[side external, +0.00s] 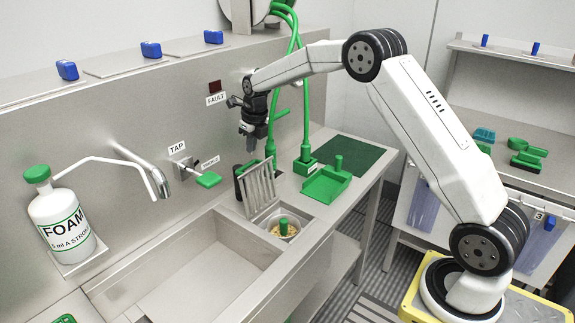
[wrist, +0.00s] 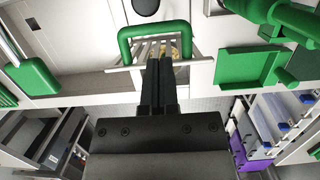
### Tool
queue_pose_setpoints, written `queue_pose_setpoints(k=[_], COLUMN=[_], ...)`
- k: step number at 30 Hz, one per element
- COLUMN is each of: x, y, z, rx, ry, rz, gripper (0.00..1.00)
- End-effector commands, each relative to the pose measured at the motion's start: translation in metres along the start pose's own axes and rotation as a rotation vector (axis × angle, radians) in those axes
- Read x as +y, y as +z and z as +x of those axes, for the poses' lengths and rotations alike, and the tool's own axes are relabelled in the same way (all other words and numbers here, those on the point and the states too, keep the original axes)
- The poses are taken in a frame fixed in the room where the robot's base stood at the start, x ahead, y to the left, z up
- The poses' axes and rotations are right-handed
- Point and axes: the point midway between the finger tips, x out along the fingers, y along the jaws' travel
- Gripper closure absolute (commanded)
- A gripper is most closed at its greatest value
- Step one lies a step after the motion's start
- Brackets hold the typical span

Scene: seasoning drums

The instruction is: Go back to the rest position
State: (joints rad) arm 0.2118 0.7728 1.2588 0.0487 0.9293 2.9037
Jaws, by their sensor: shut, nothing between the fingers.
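My gripper (side external: 249,128) hangs above the steel counter at the back, beside the green hoses, with its fingers pointing down. In the wrist view my gripper (wrist: 158,62) has its black fingers together, with nothing seen between them. Below it a metal rack of slats (side external: 258,188) stands tilted at the sink's right end. The rack's green handle (wrist: 124,44) shows in the wrist view. My gripper is apart from the rack. Next to the rack a round bowl (side external: 296,222) holds something yellowish and a green knob.
A green tray (side external: 318,190) and a dark green mat (side external: 350,150) lie on the counter to the right. Green hoses (side external: 303,100) rise close to my gripper. A tap (side external: 150,172), a green-ended lever (side external: 208,180) and a foam bottle (side external: 62,222) are to the left. The sink (side external: 165,262) looks empty.

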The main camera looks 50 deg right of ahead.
Motion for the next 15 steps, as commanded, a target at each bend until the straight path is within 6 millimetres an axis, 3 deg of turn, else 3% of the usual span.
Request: queue_pose_setpoints(k=[6,15], x=[0.0,0.0], y=[0.001,0.0], z=[-0.024,-0.03], rx=[-0.002,0.0], ry=[-0.001,0.0], rz=[0.0,-0.003], gripper=[1.0,1.0])
